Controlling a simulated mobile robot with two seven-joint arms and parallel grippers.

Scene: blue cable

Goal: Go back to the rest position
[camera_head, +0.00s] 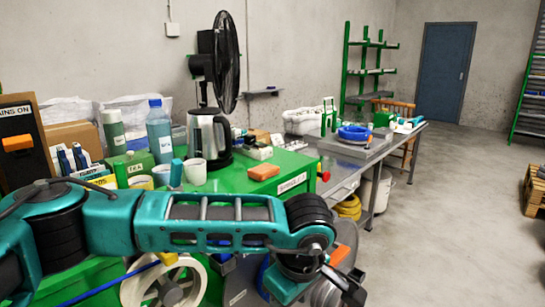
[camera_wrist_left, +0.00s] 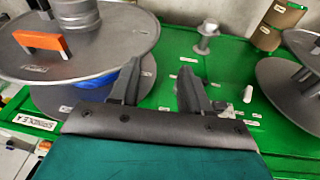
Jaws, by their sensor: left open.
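My left arm reaches across the front of the head view, and its gripper (camera_head: 345,283) is at the lower middle, partly cut off by the frame. In the left wrist view the left gripper (camera_wrist_left: 162,85) is open, with nothing between its two dark fingers. It is over a green surface, beside a grey spool (camera_wrist_left: 95,50) that has blue cable (camera_wrist_left: 88,85) wound below its top disc. The left finger overlaps the disc's edge in the picture; I cannot tell whether they touch. A coil of blue cable (camera_head: 354,132) lies on the far bench. My right gripper is not in view.
A green bench (camera_head: 235,182) holds a kettle (camera_head: 209,137), a blue bottle (camera_head: 159,130), a fan (camera_head: 222,62) and an orange block (camera_head: 263,172). A second spool (camera_wrist_left: 290,90) stands at the right in the wrist view. Open floor (camera_head: 450,220) lies to the right.

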